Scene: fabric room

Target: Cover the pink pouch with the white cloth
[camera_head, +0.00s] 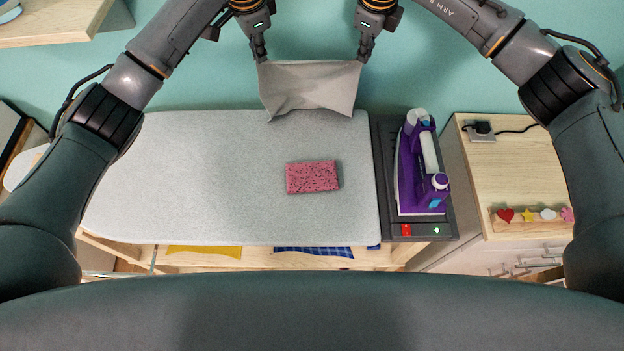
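The pink pouch (312,177), flat, rectangular and dark-speckled, lies uncovered on the light grey ironing board. The white cloth (308,87), greyish in this light, hangs between my two grippers at the board's far edge, beyond the pouch. My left gripper (261,58) is shut on the cloth's upper left corner. My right gripper (363,58) is shut on its upper right corner. The cloth sags slightly between them, and its lower edge overlaps the far edge of the board in the picture. I cannot tell whether it touches the board.
The ironing board (190,180) has free surface around the pouch. A purple iron (420,170) stands on a dark rest (385,190) at the right. Beyond it is a wooden cabinet (500,165) with a socket and small coloured shapes. Yellow and blue cloths show below the board.

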